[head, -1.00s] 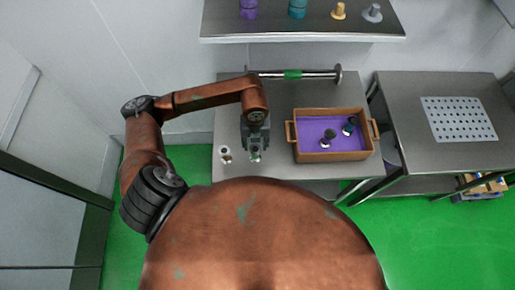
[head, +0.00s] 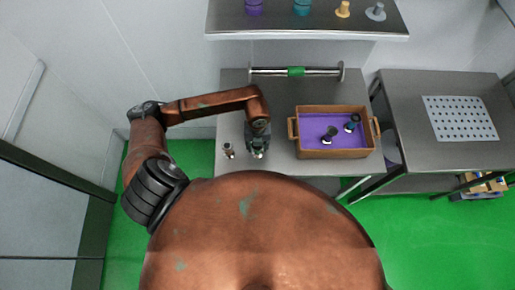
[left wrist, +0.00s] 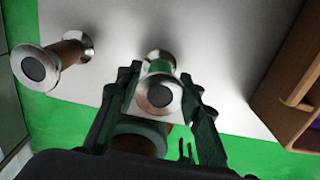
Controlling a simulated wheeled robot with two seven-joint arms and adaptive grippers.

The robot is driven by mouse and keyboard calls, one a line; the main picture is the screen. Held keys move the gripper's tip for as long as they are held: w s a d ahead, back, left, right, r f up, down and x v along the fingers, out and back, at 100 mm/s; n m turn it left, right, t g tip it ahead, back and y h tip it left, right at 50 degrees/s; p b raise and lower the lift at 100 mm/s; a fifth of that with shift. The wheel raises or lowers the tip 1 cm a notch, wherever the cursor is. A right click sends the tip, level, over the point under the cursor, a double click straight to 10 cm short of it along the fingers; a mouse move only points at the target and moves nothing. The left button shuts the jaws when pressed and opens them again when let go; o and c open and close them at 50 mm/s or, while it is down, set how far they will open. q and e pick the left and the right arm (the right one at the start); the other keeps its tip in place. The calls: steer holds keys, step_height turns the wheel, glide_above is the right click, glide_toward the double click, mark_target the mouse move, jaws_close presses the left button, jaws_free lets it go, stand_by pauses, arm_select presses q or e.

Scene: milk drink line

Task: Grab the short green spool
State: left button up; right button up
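A short spool (left wrist: 158,92) with silver round ends and a greenish middle stands near the table's front edge in the left wrist view. In the head view its silver end (head: 258,155) shows just at my left gripper's tips. My left gripper (head: 258,146) points down over it. In the left wrist view the fingers (left wrist: 158,84) are spread, one on each side of the spool, with narrow gaps. A second spool (left wrist: 66,56) with a brown middle stands to the left, also seen in the head view (head: 229,151). My right gripper is not in view.
A brown tray (head: 293,128) with a purple floor stands to the right, holding two dark spools (head: 330,134). A metal bar with a green band (head: 296,71) lies at the table's back. A shelf (head: 318,28) with several coloured things is behind.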

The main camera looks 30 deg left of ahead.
arm_select(q)
steer(key=c, duration=0.9)
steer(key=shift+o, duration=0.2)
steer(key=shift+r, duration=0.15)
